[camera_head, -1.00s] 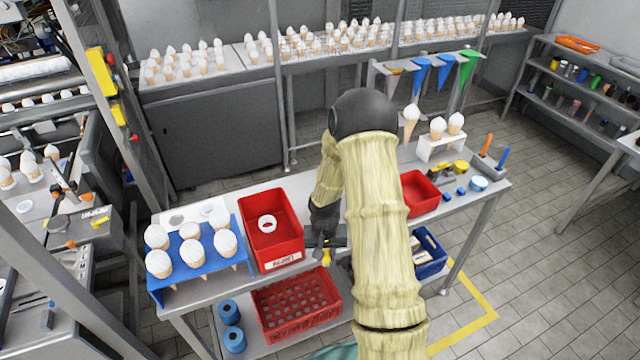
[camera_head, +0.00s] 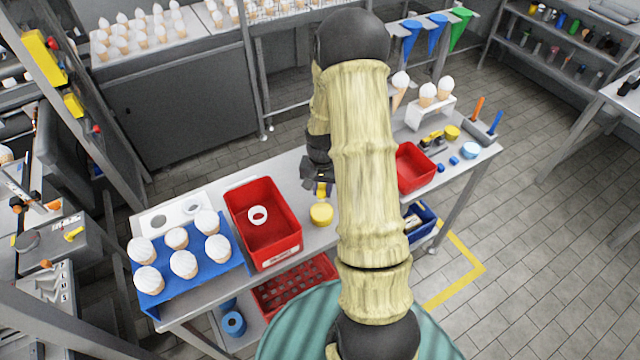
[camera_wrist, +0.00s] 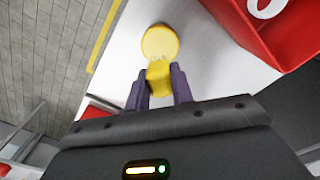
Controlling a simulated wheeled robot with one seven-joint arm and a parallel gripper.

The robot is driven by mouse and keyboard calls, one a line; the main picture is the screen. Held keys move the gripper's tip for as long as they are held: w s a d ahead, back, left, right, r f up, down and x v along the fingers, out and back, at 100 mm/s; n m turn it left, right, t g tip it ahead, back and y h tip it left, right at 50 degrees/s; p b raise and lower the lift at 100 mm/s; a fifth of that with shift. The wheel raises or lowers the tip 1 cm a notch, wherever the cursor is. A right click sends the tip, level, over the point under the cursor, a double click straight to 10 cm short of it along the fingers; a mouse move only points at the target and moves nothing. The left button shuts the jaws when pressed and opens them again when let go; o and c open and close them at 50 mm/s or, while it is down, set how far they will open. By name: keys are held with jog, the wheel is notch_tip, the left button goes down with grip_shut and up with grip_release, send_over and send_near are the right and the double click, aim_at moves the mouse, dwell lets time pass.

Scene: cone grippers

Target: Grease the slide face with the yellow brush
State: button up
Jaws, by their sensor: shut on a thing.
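My gripper (camera_head: 320,186) is shut on the yellow brush (camera_wrist: 158,78), which sits between its two purple fingers in the wrist view. The brush's jagged bristle end points at a round yellow tub (camera_wrist: 160,42). In that view the bristles meet or overlap the tub's near edge; I cannot tell whether they touch. In the head view the yellow tub (camera_head: 321,214) stands on the table just in front of the gripper. I cannot make out the slide face for certain; my arm covers part of the table.
A red bin (camera_head: 285,250) with a white ring (camera_head: 257,215) stands left of the gripper. A blue rack (camera_head: 215,272) of white-topped cones is further left. A smaller red bin (camera_head: 416,180) is right of my arm. Bare tabletop lies around the tub.

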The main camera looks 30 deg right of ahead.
jog(key=shift+f+b, duration=2.25)
jog(key=shift+f, duration=0.75)
jog(key=shift+s+f+b, duration=0.1)
jog(key=shift+f+b, duration=0.3)
jog(key=shift+f, duration=0.2)
dwell(0.3)
jog(key=shift+r, duration=0.1)
jog(key=shift+r+p, duration=2.65)
jog(key=shift+r, duration=0.85)
jog(key=shift+a+f, duration=0.1)
